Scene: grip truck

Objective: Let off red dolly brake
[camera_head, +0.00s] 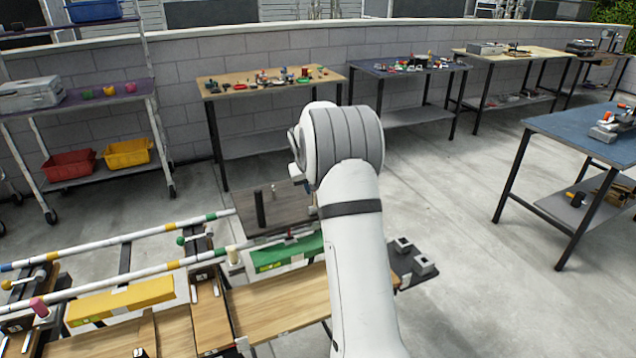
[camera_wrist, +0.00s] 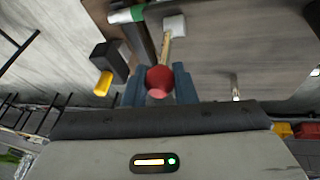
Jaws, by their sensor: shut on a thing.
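In the wrist view a red ball knob (camera_wrist: 159,78) sits on the end of a pale lever (camera_wrist: 167,48). The lever runs up to a light grey block (camera_wrist: 175,25). My gripper (camera_wrist: 160,86) has its two blue fingers on either side of the knob and is shut on it. In the head view my arm hides most of the gripper and the knob. I cannot make out the whole red dolly in either view.
A yellow handle (camera_wrist: 103,84) on a dark block is left of the fingers. Striped rails (camera_head: 100,245), a yellow block (camera_head: 122,300) and a green block (camera_head: 283,254) lie left of my arm. A tool table (camera_head: 222,88) stands behind.

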